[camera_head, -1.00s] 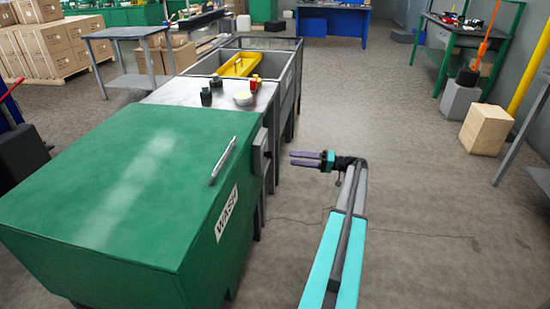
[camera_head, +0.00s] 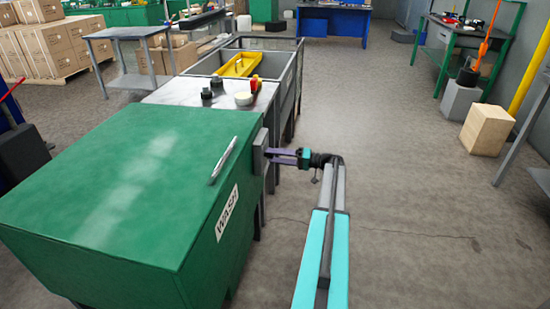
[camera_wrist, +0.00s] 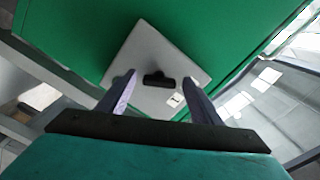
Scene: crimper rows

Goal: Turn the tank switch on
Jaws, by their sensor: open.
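The green tank (camera_head: 120,180) with a WASH label (camera_head: 227,213) stands at the left in the head view. A grey switch box (camera_head: 260,152) is fixed to its side. In the wrist view the box's grey plate (camera_wrist: 143,55) carries a short black switch (camera_wrist: 158,79), with a small white label (camera_wrist: 174,100) beside it. My gripper (camera_head: 269,157) is at the box in the head view. In the wrist view its two purple fingers are open, one on each side of the switch (camera_wrist: 159,80). I cannot tell whether they touch the plate or the switch.
A silver handle (camera_head: 223,160) lies along the tank lid. Behind the tank are a metal worktop (camera_head: 180,92) with small items and an open basin with a yellow tray (camera_head: 238,65). The floor (camera_head: 390,170) to the right is clear. A wooden block (camera_head: 487,130) stands further right.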

